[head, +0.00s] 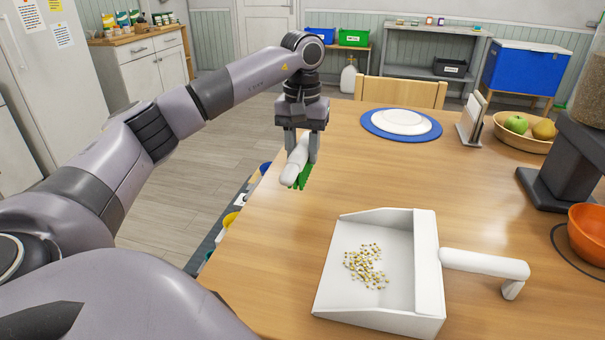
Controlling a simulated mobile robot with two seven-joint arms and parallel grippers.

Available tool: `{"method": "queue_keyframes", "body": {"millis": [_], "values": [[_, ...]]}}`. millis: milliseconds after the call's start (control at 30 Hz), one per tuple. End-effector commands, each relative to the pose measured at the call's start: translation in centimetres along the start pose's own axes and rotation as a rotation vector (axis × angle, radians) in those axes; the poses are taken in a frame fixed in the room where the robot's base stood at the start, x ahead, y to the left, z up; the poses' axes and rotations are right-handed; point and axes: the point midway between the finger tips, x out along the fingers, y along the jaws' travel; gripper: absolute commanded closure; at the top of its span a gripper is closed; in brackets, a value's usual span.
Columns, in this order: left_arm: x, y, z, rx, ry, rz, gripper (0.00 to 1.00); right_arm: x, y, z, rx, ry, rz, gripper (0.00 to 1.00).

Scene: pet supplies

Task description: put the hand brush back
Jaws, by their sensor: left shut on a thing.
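The hand brush (296,164) has a white handle and green bristles. My left gripper (300,150) is shut on it, near the left edge of the wooden table (365,185). The bristles point down; I cannot tell whether they touch the table. A white dustpan (427,270) lies on the table at the front, with a heap of small yellowish pellets in its pan and its handle pointing right. My right gripper is not in view.
A white plate on a blue mat (368,128), a napkin holder (470,122), a fruit bowl (520,140), a dark stand (560,165) and an orange bowl (588,235) stand along the back and right. The table's middle is clear. A chair (400,92) stands behind.

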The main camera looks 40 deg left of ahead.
Motion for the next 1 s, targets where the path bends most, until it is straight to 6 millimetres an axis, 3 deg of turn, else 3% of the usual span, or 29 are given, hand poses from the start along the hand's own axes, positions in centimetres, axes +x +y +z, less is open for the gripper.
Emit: {"method": "queue_keyframes", "body": {"millis": [233, 467, 833, 867, 900, 933, 1000], "values": [[1.9, -0.1, 0.0, -0.001, -0.001, -0.001, 0.98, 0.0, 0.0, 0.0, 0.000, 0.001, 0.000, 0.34], [5.1, 0.0, 0.0, 0.000, -0.001, -0.001, 0.98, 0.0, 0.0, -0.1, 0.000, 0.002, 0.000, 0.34], [5.5, 0.0, 0.0, 0.000, 0.000, 0.001, 0.98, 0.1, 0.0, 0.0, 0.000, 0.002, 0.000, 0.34], [5.6, 0.0, 0.0, 0.000, 0.000, 0.000, 0.58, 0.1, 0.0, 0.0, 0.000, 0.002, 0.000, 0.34], [5.5, 0.0, 0.0, 0.000, 0.000, 0.000, 0.45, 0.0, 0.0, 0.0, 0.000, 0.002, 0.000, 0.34], [5.5, 0.0, 0.0, 0.000, 0.000, 0.000, 0.36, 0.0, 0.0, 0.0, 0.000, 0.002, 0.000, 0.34], [5.5, 0.0, 0.0, 0.000, 0.000, 0.000, 0.36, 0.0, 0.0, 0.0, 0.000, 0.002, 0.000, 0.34]]}}
